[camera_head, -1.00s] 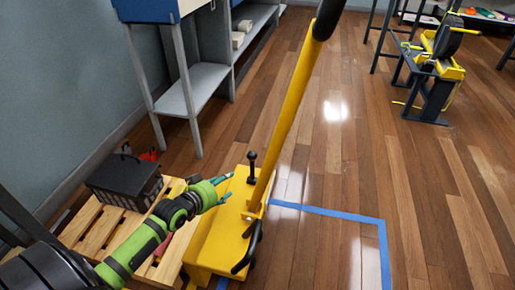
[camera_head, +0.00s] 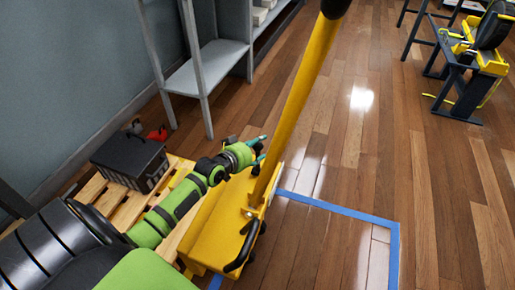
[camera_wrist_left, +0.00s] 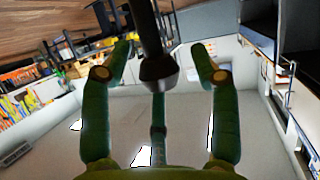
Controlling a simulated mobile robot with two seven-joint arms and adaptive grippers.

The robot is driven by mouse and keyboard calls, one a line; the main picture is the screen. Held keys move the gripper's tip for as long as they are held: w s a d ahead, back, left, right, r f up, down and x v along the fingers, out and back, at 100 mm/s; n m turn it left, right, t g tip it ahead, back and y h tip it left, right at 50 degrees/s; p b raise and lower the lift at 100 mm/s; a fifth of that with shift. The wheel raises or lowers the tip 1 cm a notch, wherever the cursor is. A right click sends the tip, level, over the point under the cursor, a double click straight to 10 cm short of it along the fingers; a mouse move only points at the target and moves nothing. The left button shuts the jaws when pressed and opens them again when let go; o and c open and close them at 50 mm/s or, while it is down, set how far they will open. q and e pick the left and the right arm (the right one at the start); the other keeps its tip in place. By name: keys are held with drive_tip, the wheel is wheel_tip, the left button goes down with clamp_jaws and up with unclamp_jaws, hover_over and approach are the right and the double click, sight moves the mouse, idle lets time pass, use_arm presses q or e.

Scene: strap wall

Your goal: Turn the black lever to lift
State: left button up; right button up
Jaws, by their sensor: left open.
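The yellow lift base (camera_head: 217,225) stands on the floor with a tall yellow pole (camera_head: 298,92) rising from it. The pole has a black grip at its top. My left gripper (camera_head: 263,148) is over the base, just left of the pole, and largely hides the black lever in the head view. In the left wrist view a black knobbed rod, which looks like the black lever (camera_wrist_left: 158,72), is between the two green fingers of my left gripper (camera_wrist_left: 160,50). The fingers are open, with visible gaps on both sides of the knob. My right gripper is not in view.
A wooden pallet (camera_head: 127,201) with a black crate (camera_head: 130,161) lies left of the base. A grey shelf (camera_head: 207,68) stands behind by the wall. Blue tape (camera_head: 340,209) marks the floor. Clear floor lies to the right, with a yellow and black machine (camera_head: 470,55) further back.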

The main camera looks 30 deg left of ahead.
use_arm(q)
drive_tip(key=shift+w+f, duration=0.15)
drive_tip(key=shift+w, duration=0.3)
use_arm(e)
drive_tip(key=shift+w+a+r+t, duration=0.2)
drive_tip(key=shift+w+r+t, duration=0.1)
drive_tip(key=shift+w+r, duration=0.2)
use_arm(q)
clamp_jaws()
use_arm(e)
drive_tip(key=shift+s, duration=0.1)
